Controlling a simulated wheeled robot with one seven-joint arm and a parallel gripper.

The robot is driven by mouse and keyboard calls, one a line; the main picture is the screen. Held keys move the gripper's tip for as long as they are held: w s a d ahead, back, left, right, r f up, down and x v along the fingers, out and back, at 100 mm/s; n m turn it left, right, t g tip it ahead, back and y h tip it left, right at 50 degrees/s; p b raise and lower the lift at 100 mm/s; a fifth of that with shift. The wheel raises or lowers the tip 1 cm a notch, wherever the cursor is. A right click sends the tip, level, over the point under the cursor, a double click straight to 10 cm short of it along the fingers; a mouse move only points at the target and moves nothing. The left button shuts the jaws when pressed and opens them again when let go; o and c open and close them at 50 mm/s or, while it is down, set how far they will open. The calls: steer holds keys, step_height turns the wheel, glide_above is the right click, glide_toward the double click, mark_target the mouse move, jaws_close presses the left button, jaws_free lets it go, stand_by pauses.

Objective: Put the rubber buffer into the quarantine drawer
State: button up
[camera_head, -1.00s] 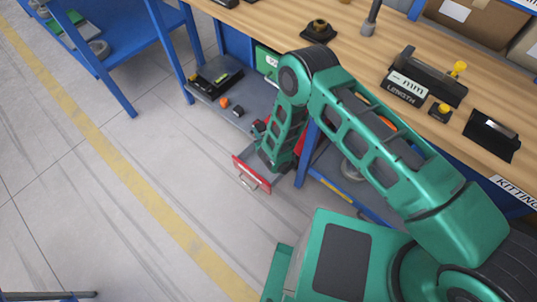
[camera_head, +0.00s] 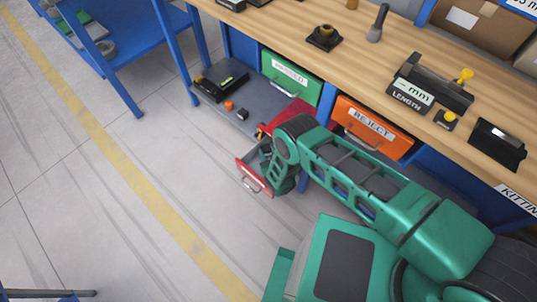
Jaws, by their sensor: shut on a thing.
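The quarantine drawer appears to be the red drawer (camera_head: 254,178) low under the bench, pulled out, with its front panel and handle facing the aisle. My arm reaches down over it, and my wrist is at or above the open drawer. The fingers of my gripper are hidden behind my own arm links. I cannot make out the rubber buffer; it may be hidden by the arm. Most of the drawer's inside is also covered by my arm.
A black tray (camera_head: 220,78) and a small orange piece (camera_head: 229,105) lie on the grey lower shelf. The floor left of the drawer is clear.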

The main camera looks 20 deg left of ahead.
steer(key=shift+f, duration=0.7)
steer(key=shift+f, duration=0.1)
steer(key=o, duration=1.2)
steer(key=shift+s, duration=0.1)
steer(key=v, duration=1.2)
